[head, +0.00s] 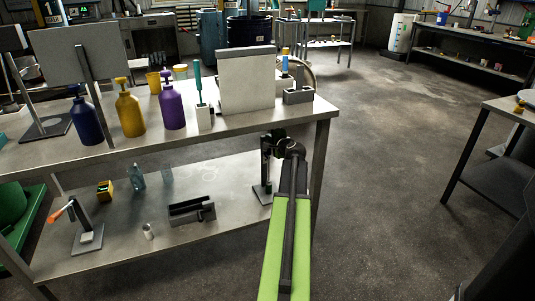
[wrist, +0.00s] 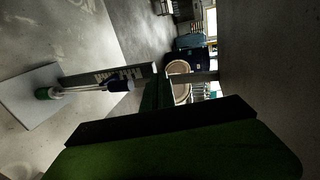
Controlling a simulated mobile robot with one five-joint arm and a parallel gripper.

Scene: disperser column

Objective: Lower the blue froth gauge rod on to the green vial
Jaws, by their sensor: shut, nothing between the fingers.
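In the wrist view, which lies on its side, a column stand (wrist: 92,77) rises from a pale base plate (wrist: 26,97). The green vial (wrist: 42,93) stands on that plate. A dark blue piece (wrist: 119,86), apparently the froth gauge rod's, is at the upper end, apart from the vial, with thin pale rods between them. In the head view the stand (head: 263,170) is on the lower shelf at its right end; the vial and blue piece are too small or hidden to tell there. My gripper (head: 272,142) is shut and empty by the stand's top.
The upper table top (head: 240,124) lies just above my gripper, with several bottles, a white panel (head: 246,80) and rod holders on it. A dark tray (head: 190,211) and small items share the lower shelf (head: 225,225). The floor to the right (head: 390,160) is clear.

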